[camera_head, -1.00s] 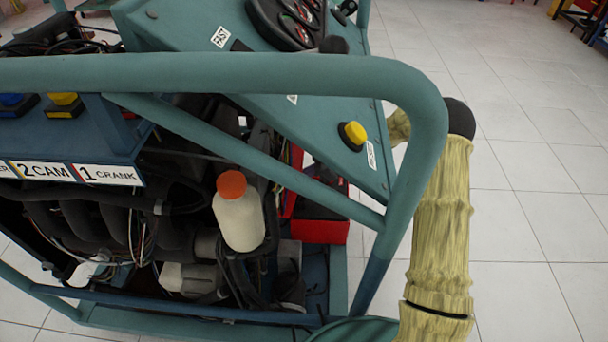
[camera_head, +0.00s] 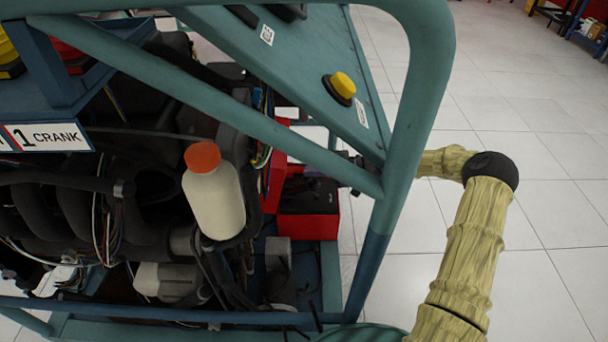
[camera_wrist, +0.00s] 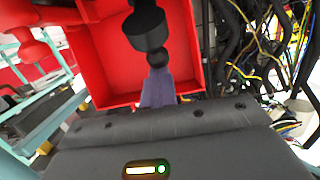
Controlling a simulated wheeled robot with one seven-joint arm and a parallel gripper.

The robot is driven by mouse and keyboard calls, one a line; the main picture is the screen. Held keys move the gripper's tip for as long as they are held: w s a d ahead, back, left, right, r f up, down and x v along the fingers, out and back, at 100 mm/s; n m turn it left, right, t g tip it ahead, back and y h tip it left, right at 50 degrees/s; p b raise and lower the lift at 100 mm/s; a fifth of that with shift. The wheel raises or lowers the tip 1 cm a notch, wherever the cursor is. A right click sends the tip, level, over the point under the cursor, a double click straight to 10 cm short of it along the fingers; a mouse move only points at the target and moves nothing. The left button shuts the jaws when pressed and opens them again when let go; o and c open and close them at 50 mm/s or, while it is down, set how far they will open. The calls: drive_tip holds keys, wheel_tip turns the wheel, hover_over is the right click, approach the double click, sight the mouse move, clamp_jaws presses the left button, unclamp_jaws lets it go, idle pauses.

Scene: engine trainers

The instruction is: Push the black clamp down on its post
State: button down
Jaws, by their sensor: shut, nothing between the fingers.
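The black clamp (camera_wrist: 148,30) shows at the top middle of the wrist view, in front of a red tray (camera_wrist: 110,60). A small rounded black part hangs at its lower end. My gripper (camera_wrist: 158,74) is shut and empty, its greyish-purple fingers pointing at that rounded part. The fingertips overlap it in the picture, and I cannot tell whether they touch. The post is not clearly distinguishable. In the head view the red tray (camera_head: 325,226) sits behind the teal frame. My wrist reaches over it from the right, and the clamp is too small and dark to make out there.
The teal frame bar (camera_head: 408,130) stands between the head camera and the tray. A white bottle with an orange cap (camera_head: 215,200) is left of the tray. Loose wires and hoses (camera_wrist: 250,50) lie right of my gripper. Tiled floor (camera_head: 540,220) is open at right.

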drive_tip(key=d+f+y+b, duration=0.2)
drive_tip(key=d+f+y, duration=0.1)
drive_tip(key=shift+d+f+y+b, duration=0.1)
drive_tip(key=shift+f+y+b, duration=0.3)
drive_tip(key=shift+d+f+b, duration=0.2)
drive_tip(key=shift+d+f, duration=0.1)
drive_tip(key=shift+f, duration=0.3)
drive_tip(key=shift+d+f+b, duration=0.2)
drive_tip(key=shift+d+f, duration=0.05)
drive_tip(key=shift+f, duration=0.3)
drive_tip(key=shift+s+f, duration=0.1)
drive_tip(key=shift+f, duration=0.15)
drive_tip(key=shift+d+f+b, duration=0.3)
drive_tip(key=shift+d+b, duration=0.15)
drive_tip(key=shift+d, duration=0.1)
drive_tip(key=d+f+b, duration=0.2)
drive_tip(key=d+b, duration=0.2)
drive_tip(key=d, duration=0.4)
drive_tip(key=shift+s+f+b, duration=0.15)
drive_tip(key=shift+b, duration=0.25)
